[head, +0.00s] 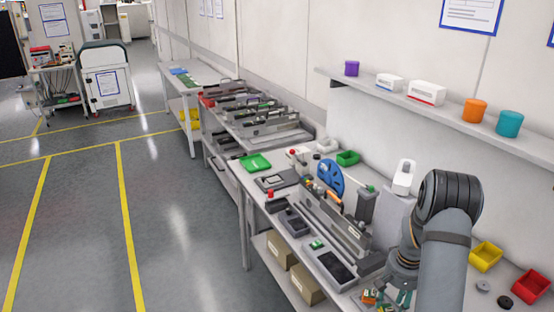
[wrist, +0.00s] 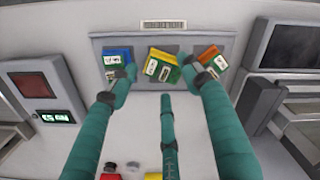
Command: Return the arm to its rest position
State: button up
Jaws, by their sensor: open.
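My arm reaches down over the near end of the bench in the head view, and part of my gripper (head: 402,296) shows at the bottom edge. In the wrist view my gripper (wrist: 161,84) has its teal fingers spread apart, with nothing visibly held between them. The fingertips overlap a row of small labelled packs in the picture: a blue one (wrist: 117,54), a yellow and green one (wrist: 162,66) and an orange and green one (wrist: 208,53). I cannot tell whether the fingers touch them. The packs sit at a grey holder (wrist: 142,42) with a barcode label.
A wall shelf (head: 447,102) with tubs and boxes runs above the bench. Yellow (head: 486,257) and red (head: 531,286) bins stand right of my arm. Grey fixtures (head: 330,226) and a blue reel (head: 330,178) crowd the bench to the left. The floor aisle (head: 180,230) is clear.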

jog(key=shift+r, duration=0.4)
